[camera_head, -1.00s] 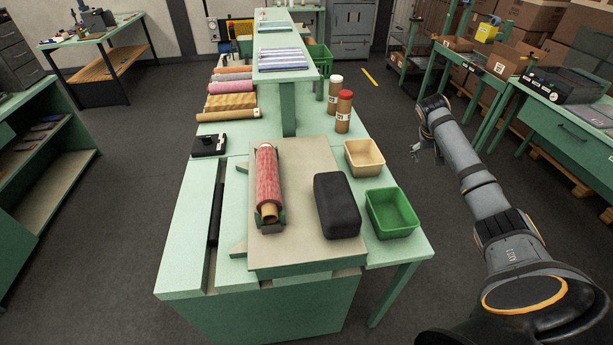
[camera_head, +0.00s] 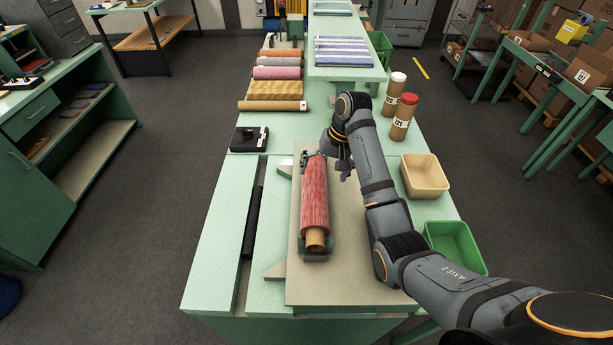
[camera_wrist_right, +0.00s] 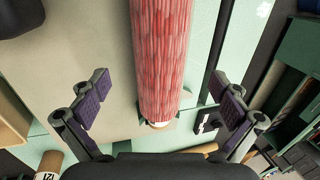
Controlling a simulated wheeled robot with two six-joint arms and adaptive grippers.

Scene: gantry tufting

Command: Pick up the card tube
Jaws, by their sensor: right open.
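A red streaked roll on a brown card tube (camera_head: 315,240) lies lengthwise in a dark cradle on the raised beige board (camera_head: 345,285). The card tube's near end sticks out of the roll. My right gripper (camera_head: 343,167) is by the roll's far end, partly hidden by its own wrist. In the right wrist view my right gripper (camera_wrist_right: 163,103) is open. Its purple-padded fingers stand one on each side of the red roll (camera_wrist_right: 163,55), with gaps on both sides. The roll's pale end shows between them. My left gripper is not in view.
A beige bin (camera_head: 425,190) and green bin (camera_head: 465,232) stand to the right. Two capped brown canisters stand behind them, one red-capped (camera_head: 403,118). Several rolls, including a tan one (camera_head: 272,106), lie at the back left. A black box (camera_head: 249,139) sits nearer.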

